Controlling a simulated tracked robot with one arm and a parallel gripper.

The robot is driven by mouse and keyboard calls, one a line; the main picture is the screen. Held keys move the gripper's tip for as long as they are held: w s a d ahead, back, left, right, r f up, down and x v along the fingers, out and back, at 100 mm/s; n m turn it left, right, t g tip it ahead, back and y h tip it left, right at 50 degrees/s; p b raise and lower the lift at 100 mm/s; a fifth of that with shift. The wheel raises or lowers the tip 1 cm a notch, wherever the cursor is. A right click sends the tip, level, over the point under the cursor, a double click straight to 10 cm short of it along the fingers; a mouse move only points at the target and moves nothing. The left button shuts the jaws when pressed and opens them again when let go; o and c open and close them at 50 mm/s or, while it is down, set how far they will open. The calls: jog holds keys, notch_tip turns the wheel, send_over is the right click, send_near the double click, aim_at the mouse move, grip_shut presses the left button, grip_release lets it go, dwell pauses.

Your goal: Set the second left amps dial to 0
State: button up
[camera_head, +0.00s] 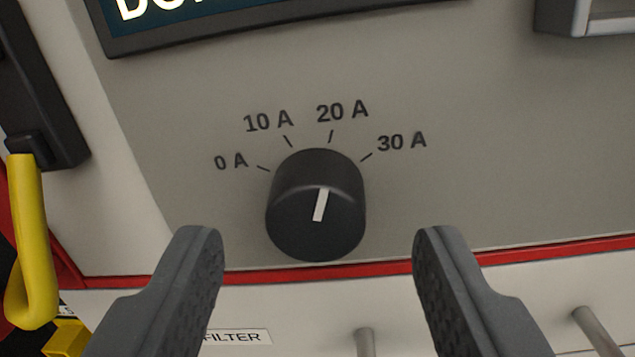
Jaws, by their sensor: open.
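A black round amps dial (316,205) sits on the grey panel in the middle of the head camera view. Marks for 0 A, 10 A, 20 A and 30 A fan out above it. Its white pointer line (320,204) leans slightly right of upright and lines up with the 20 A mark. My gripper (318,245) is open and empty. One finger is at the lower left of the dial and the other at the lower right, with a gap on both sides. I see no contact with the dial. Only this one dial is in view.
A dark display (250,18) with cut-off lettering is above the dial. A yellow handle (32,245) and a black part (40,95) are at the left edge. A red strip (560,250) runs below the panel. Metal pegs (597,330) and a "FILTER" label (238,337) are lower down.

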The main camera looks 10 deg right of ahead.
jog(key=shift+x, duration=1.1)
jog(key=c, duration=1)
jog(key=shift+o, duration=0.2)
